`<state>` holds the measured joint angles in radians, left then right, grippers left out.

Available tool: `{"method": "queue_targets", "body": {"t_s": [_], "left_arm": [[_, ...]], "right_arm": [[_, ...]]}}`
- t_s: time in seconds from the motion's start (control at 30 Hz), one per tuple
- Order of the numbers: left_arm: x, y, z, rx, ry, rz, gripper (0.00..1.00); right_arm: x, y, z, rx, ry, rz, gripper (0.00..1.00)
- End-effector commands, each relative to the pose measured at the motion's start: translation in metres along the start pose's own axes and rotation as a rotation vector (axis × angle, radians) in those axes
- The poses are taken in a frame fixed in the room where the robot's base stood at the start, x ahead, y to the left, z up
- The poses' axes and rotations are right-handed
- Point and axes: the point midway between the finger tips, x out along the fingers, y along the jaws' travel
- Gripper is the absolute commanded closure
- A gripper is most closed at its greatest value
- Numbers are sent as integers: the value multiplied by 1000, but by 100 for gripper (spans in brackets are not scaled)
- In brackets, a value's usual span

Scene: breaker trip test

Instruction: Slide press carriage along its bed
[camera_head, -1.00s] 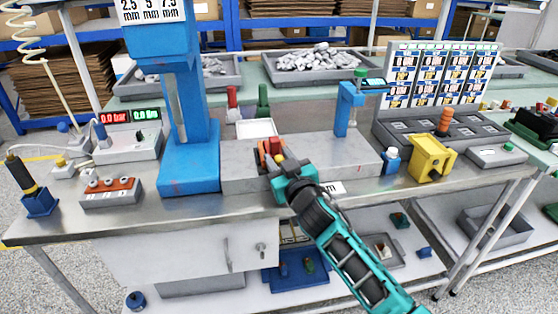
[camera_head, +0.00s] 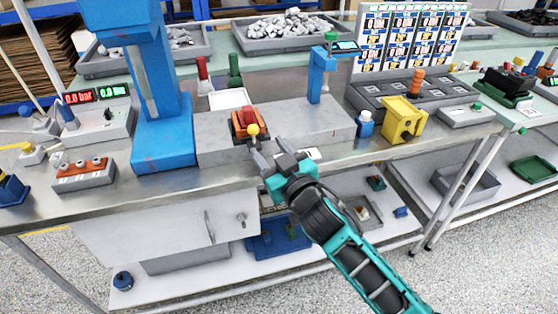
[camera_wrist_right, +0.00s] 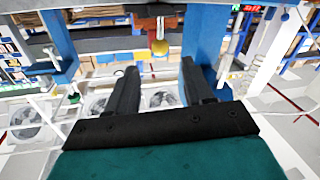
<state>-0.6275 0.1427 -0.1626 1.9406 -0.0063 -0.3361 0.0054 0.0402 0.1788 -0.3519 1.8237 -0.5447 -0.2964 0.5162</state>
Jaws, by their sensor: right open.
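The press carriage (camera_head: 240,124) is a small orange and dark block with a red top and a yellow ball knob (camera_head: 253,130) on its front. It sits at the left part of the long grey bed (camera_head: 320,122), close to the blue press column. My right gripper (camera_head: 272,154) is open and empty, just in front of and below the knob. In the right wrist view the knob (camera_wrist_right: 160,47) appears between and beyond the two open fingers (camera_wrist_right: 159,72), apart from them. The carriage (camera_wrist_right: 153,24) shows behind it, partly cut by the frame top. My left gripper is out of view.
The blue press (camera_head: 165,120) stands left of the carriage. A smaller blue stand (camera_head: 316,75) rises behind the bed's right part. A blue bottle (camera_head: 364,124) and a yellow block (camera_head: 403,120) stand to the right. The bed right of the carriage is clear.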

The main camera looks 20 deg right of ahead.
Motion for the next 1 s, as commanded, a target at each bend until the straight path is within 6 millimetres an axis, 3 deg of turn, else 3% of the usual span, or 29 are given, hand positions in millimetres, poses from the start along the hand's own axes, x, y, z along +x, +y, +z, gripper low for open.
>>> {"method": "queue_targets", "body": {"t_s": [0.1, 0.3, 0.83, 0.93, 1.0], "left_arm": [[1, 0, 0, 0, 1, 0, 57], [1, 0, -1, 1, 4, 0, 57], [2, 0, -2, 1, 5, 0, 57], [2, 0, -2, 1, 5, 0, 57], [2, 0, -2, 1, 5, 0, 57]], "right_arm": [[-19, 0, 1, 0, -2, 0, 48], [-35, 0, 0, -1, 0, 0, 48], [-38, 0, 1, 0, -2, 0, 48], [-46, -2, 16, 10, -40, -3, 48], [-60, -5, 42, 27, -104, -9, 48]]}}
